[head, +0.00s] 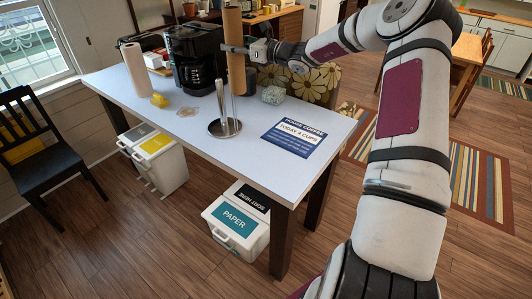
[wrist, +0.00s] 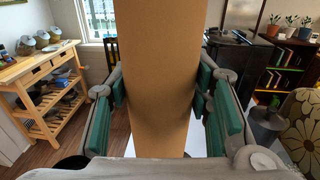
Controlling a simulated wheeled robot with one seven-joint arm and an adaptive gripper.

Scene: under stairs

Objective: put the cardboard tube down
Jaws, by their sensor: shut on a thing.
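The brown cardboard tube (head: 234,68) is upright in the head view, above the white table (head: 185,122). My gripper (head: 236,49) is shut around its upper part. In the wrist view the tube (wrist: 158,75) fills the middle between the teal finger pads. A chrome stand (head: 224,127) with a round base and upright rods stands on the table below the tube. The tube's lower end overlaps the top of the thin rod in the picture; I cannot tell whether the rod is inside it or the tube touches anything.
A black coffee maker (head: 194,62) is left of the tube, with a white paper roll (head: 135,70) and yellow object (head: 159,100) further left. A clear crumpled-looking object (head: 273,95) is to the right. A blue-and-white coffee sign (head: 293,138) lies near the front. The tabletop's front left is clear.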

